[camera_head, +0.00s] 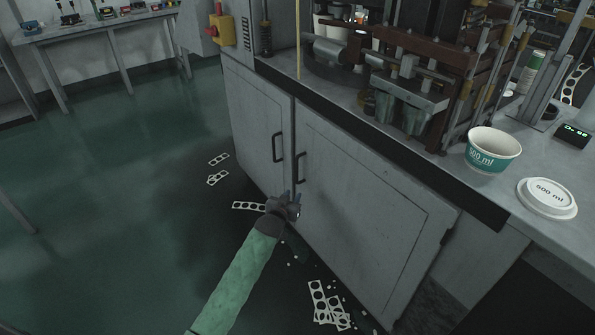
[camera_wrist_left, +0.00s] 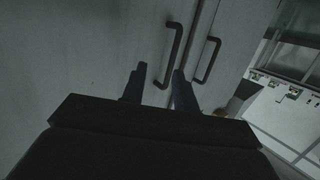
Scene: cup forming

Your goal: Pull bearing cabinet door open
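The grey cabinet has a left door (camera_head: 250,125) and a right door (camera_head: 365,205), both looking shut. The left door has a dark bar handle (camera_head: 277,147), and the right door has another (camera_head: 300,168). My left gripper (camera_head: 291,197) is low in front of the right door, just below its handle. In the left wrist view my left gripper (camera_wrist_left: 158,82) has its two dark fingers apart. One handle (camera_wrist_left: 174,52) reaches down between the fingertips in the picture; contact cannot be told. The other handle (camera_wrist_left: 207,60) is to its right. My right gripper is not in view.
Punched white strips (camera_head: 328,308) and scraps lie on the floor by the cabinet. A 500 ml paper cup (camera_head: 490,152) and a white lid (camera_head: 547,198) sit on the counter above, beside a forming machine (camera_head: 410,85). The green floor to the left is open.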

